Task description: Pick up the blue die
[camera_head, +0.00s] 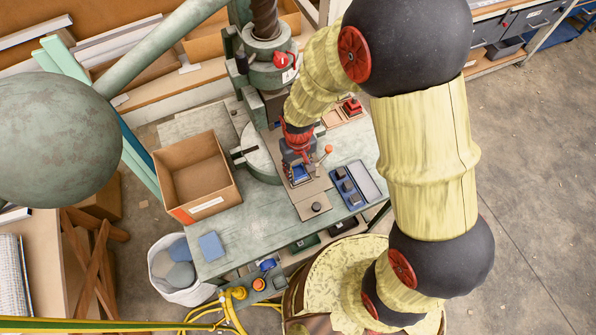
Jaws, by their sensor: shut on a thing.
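My gripper (297,163) points down over the brown board on the green press table. It is shut on the blue die (299,174), which shows as a small blue block just below the fingers. The fingers and arm hide part of it. I cannot tell from this high view whether the die touches the board or is lifted off it.
A blue tray (348,188) with dark blocks lies right of the gripper. A round dark knob (316,207) is in front. The press column (268,60) stands behind. An open cardboard box (196,177) and blue pad (211,246) are left. The table's front left is mostly clear.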

